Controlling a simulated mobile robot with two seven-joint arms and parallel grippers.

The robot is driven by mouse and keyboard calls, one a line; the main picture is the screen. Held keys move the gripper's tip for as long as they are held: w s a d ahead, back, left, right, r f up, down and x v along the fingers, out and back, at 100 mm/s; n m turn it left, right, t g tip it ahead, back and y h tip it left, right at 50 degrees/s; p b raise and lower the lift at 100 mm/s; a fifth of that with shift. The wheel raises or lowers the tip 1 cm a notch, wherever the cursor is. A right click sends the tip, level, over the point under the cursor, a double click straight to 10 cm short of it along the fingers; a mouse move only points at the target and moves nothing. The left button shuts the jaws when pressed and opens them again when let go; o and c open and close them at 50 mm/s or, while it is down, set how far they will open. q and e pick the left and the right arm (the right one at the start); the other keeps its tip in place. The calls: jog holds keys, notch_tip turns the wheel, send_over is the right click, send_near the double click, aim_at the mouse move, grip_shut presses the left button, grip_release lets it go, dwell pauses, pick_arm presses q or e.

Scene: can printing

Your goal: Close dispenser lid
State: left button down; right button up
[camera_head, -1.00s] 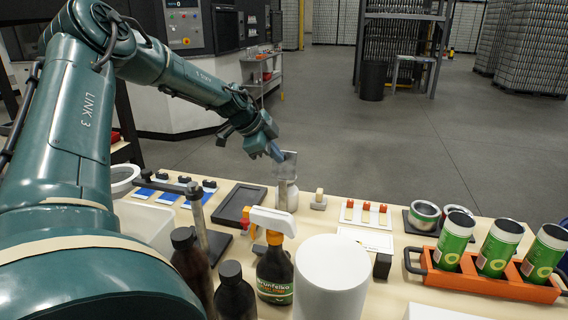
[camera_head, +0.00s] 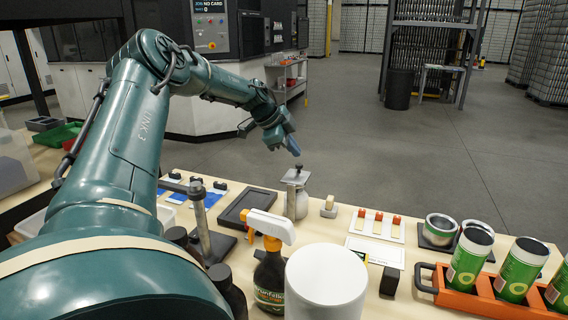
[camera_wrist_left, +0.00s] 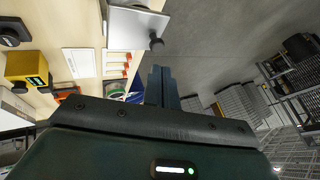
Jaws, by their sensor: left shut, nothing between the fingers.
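The dispenser (camera_head: 298,205) is a pale round jar near the far edge of the table in the head view. Its square metal lid (camera_head: 294,178) lies roughly flat over the top, with a small dark knob on it. In the left wrist view the lid (camera_wrist_left: 135,27) shows as a grey plate at the top, its knob at one edge. My left gripper (camera_head: 295,150) is shut and empty, just above the lid's knob; I cannot tell whether they touch. Its closed fingers (camera_wrist_left: 160,82) also show in the left wrist view. My right gripper is not in view.
A black tray (camera_head: 232,213), a metal post (camera_head: 199,215) on a dark base and a spray bottle (camera_head: 269,275) stand left and in front of the dispenser. A white cylinder (camera_head: 326,285) is in front. An orange rack (camera_head: 490,298) holds green cans at right.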

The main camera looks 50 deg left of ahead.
aim_at(300, 164)
pick_arm(q)
jog(key=shift+w+a+f, duration=0.3)
jog(key=shift+w+f, duration=0.15)
jog(key=shift+w, duration=0.1)
jog(key=shift+w+a+f, duration=0.25)
jog(key=shift+w+f, duration=0.15)
jog(key=shift+w, duration=0.1)
jog(key=shift+w+a+f+g+h, duration=0.15)
jog(key=shift+w+f+g+h, duration=0.2)
jog(key=shift+g, duration=0.25)
jog(key=shift+s+d+f+b, duration=0.35)
jog(key=shift+s+f+b, duration=0.15)
jog(key=shift+s, duration=0.15)
jog(key=v, duration=1.3)
jog(key=shift+r+b, duration=0.3)
jog(key=shift+b, duration=0.1)
